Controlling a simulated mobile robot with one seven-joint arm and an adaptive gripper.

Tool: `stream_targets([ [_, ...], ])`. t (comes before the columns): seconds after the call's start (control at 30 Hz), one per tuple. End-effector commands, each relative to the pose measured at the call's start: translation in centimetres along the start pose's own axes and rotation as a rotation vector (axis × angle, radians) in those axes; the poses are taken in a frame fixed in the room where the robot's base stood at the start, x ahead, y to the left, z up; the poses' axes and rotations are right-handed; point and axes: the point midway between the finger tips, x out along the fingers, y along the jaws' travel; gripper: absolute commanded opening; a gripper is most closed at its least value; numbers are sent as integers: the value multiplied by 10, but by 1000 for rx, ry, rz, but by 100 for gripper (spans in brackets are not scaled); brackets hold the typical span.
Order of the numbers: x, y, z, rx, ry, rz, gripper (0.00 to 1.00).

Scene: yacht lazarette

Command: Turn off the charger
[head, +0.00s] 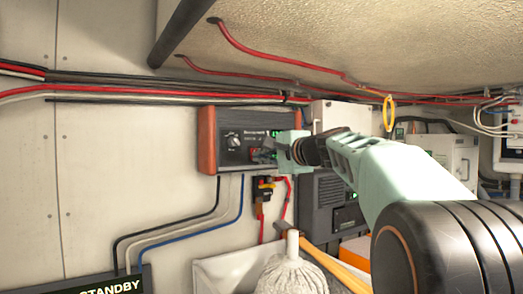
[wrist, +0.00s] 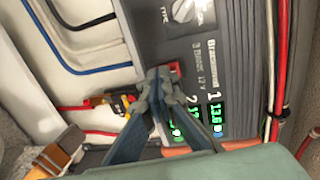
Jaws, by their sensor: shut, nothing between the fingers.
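The charger (head: 231,116) is a dark grey box with reddish-brown end caps, mounted on the white wall in the head view. In the wrist view the charger face (wrist: 215,60) shows green displays (wrist: 216,113) that are lit, one reading 13.6. A small red switch (wrist: 176,68) shows right at my fingertips. My gripper (wrist: 158,78) is shut and empty, its tips at the charger face beside the switch. Contact and the switch's position cannot be told.
Red and black cables (head: 150,91) run along the wall above the charger. A black and yellow connector (head: 264,188) hangs below it. A mop head (head: 288,274) and a wooden handle (head: 318,261) stand lower down.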

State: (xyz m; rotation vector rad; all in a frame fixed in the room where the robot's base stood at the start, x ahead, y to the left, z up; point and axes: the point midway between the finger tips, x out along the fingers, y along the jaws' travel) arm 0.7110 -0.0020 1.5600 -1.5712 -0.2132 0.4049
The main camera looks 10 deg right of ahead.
Motion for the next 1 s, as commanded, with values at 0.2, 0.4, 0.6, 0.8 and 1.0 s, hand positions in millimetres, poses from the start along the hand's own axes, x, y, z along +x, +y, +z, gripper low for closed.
stream_targets([
  [0.2, 9, 0, 0, 0, 1, -1, 0],
  [0.4, 9, 0, 0, 0, 1, -1, 0],
  [0.6, 16, 6, 0, 0, 0, -2, 0],
  [0.8, 17, 3, 0, 1, 0, -9, 0],
  [1.0, 16, 4, 0, 1, 0, -9, 0],
])
